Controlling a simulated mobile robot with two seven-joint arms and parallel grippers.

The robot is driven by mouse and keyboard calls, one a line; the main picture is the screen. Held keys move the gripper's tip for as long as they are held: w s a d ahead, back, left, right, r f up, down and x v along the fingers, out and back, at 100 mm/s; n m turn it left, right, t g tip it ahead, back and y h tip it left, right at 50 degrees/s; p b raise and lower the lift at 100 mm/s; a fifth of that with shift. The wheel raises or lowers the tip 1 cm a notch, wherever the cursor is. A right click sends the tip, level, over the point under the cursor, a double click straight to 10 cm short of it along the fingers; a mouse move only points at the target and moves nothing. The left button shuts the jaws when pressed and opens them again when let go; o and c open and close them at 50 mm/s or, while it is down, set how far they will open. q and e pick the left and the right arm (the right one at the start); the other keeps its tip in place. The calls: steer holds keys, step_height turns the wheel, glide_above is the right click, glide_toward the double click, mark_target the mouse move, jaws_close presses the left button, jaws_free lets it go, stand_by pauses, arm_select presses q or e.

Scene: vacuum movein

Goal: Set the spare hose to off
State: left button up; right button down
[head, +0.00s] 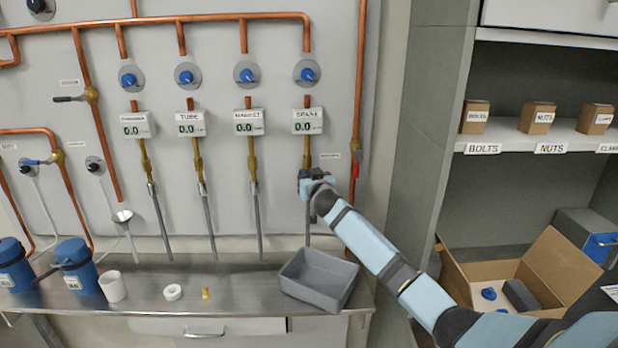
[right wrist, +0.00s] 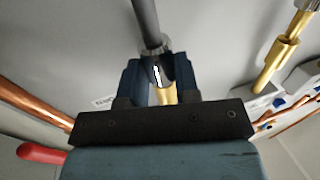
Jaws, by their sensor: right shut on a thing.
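The spare hose (head: 308,220) hangs grey below a meter labelled SPARE (head: 308,121), which reads 0.0. A brass fitting (head: 309,144) joins them. My right gripper (head: 305,178) is at the hose's top end and hides it in the head view. In the right wrist view, the gripper (right wrist: 160,84) is shut on a dark collar (right wrist: 156,72) with a white mark, between the grey hose (right wrist: 145,22) and the brass fitting (right wrist: 166,97). I cannot tell the collar's setting. A blue knob (head: 307,73) sits above the SPARE meter. My left gripper is not in view.
Several similar meters and hoses hang to the left. A red-handled valve (head: 355,165) is close on the right. A grey bin (head: 319,279) stands on the steel counter (head: 240,276) below. Shelves and an open carton (head: 562,264) are further right.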

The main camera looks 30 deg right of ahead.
step_height(320, 180, down, 4)
steer(key=shift+a+b, duration=0.1)
steer(key=shift+b, duration=1.05)
steer(key=c, duration=0.8)
jaws_free()
steer(key=shift+f, duration=0.1)
steer(key=shift+c, duration=0.2)
steer(key=b+v, duration=0.1)
steer(key=v, duration=1.2)
steer(key=shift+s, duration=0.45)
